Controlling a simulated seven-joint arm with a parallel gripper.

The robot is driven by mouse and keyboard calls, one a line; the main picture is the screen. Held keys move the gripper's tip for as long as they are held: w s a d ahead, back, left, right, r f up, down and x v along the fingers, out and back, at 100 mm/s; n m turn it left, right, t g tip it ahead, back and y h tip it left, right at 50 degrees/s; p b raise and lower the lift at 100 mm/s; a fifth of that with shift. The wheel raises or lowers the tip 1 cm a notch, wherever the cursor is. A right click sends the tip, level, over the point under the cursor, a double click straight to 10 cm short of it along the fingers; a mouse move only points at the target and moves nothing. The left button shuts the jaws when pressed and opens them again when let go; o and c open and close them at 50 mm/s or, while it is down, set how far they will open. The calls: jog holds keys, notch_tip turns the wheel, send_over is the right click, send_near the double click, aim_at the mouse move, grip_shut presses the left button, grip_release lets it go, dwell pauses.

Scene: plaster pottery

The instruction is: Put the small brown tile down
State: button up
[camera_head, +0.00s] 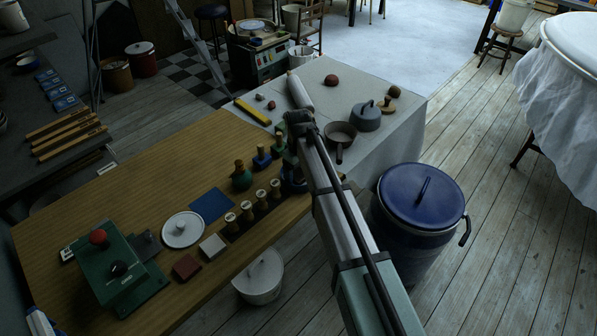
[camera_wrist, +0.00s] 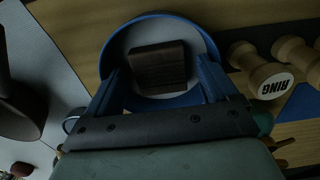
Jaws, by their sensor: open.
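The small brown tile (camera_wrist: 158,66) lies in a round blue-rimmed dish (camera_wrist: 188,24) in the wrist view. My gripper (camera_wrist: 160,78) is open, with one blue finger on each side of the tile and visible room between tile and fingers. In the head view my arm covers most of the dish (camera_head: 293,187), and the tile is hidden there. A separate reddish-brown tile (camera_head: 187,266) lies at the front of the wooden table, beside a pale tile (camera_head: 212,246).
A row of wooden-handled stamps (camera_head: 262,199) stands close to the left of the dish; one reads RING in the wrist view (camera_wrist: 272,80). A pan (camera_head: 340,134) sits on the grey surface. A blue square (camera_head: 212,205) lies flat.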

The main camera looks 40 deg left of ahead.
aim_at(299, 174)
notch_tip(299, 174, up, 12)
dwell(0.6)
